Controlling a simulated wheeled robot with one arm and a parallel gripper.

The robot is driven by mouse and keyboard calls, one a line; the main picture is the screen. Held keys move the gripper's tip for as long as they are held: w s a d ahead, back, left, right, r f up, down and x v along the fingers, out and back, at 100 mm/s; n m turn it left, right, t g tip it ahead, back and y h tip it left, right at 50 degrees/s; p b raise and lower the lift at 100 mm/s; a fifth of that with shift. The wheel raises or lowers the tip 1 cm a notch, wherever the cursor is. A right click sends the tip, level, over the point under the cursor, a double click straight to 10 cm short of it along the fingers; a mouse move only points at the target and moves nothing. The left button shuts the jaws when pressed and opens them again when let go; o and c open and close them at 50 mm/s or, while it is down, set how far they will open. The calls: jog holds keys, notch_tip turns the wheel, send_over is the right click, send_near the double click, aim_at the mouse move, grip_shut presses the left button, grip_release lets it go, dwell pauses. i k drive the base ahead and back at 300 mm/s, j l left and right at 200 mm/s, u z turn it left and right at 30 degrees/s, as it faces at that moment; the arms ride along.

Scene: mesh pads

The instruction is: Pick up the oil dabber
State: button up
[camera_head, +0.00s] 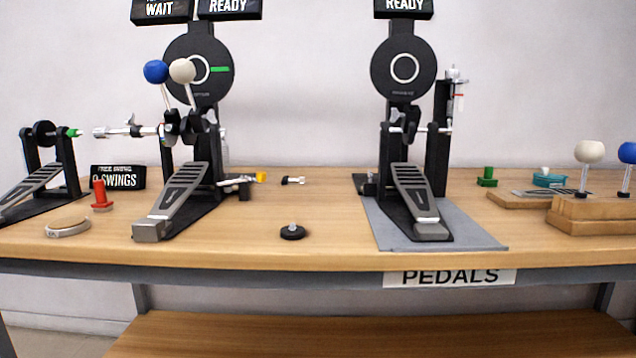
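No object is clearly marked as the oil dabber, and I cannot tell which one it is. Small candidates on the wooden bench (330,256) include an upright red piece with a wide foot (100,195) at the left. A low black disc with a grey knob (293,232) lies near the front, between the two large pedals. A small green upright piece (487,177) stands at the right rear. A teal dish-like piece with a white top (547,179) is farther right. My gripper is not in view.
Two large pedals, left (180,195) and right (411,195), stand with tall black round pads above. The right one is on a grey mat (470,234). Wooden blocks (600,220) hold ball-topped beaters. The front middle is mostly clear.

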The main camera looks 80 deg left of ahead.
aim_at(102, 204)
jog(key=u, duration=3.65)
jog(key=i+j, duration=0.35)
jog(key=i, duration=0.15)
jog(key=i+j, duration=0.3)
jog(key=i, duration=0.15)
